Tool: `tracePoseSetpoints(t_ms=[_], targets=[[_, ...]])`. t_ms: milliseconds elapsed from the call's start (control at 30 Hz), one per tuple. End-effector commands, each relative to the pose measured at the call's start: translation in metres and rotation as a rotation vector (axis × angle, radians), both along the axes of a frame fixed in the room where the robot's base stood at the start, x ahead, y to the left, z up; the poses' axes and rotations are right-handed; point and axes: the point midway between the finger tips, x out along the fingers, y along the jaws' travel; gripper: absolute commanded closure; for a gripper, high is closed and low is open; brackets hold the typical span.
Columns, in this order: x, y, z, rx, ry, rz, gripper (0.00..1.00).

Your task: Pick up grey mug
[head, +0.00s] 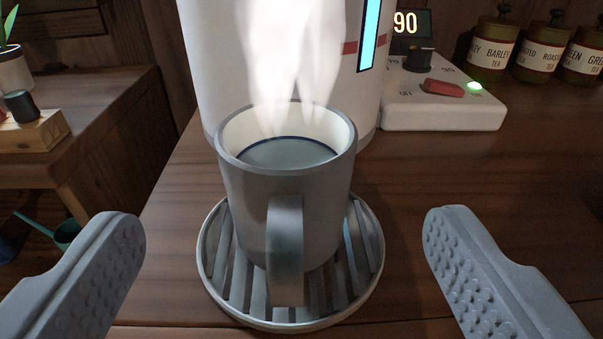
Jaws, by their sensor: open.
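The grey mug (240,210) stands upright on a round slatted metal drip tray (212,262). It holds a liquid, and steam rises from it. Its handle (285,245) points toward me. My gripper (285,225) is open. One finger is left of the mug and the other is right of it, both apart from the mug and nearer to the camera. Nothing is between the fingertips and touching them.
A white cylindrical dispenser (225,60) stands right behind the mug. A white control box (440,112) with a red switch is at its right. Several labelled tea jars (490,50) stand at the back right. The wooden counter (540,190) is clear on the right.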

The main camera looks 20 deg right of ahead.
Motion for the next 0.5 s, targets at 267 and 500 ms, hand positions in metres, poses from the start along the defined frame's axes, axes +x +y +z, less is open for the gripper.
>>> tracePoseSetpoints(t_ms=[267,500], targets=[[0.025,-0.009,-0.005,-0.002,0.001,0.000,0.18],[0.040,-0.015,-0.009,0.000,-0.001,0.000,0.18]])
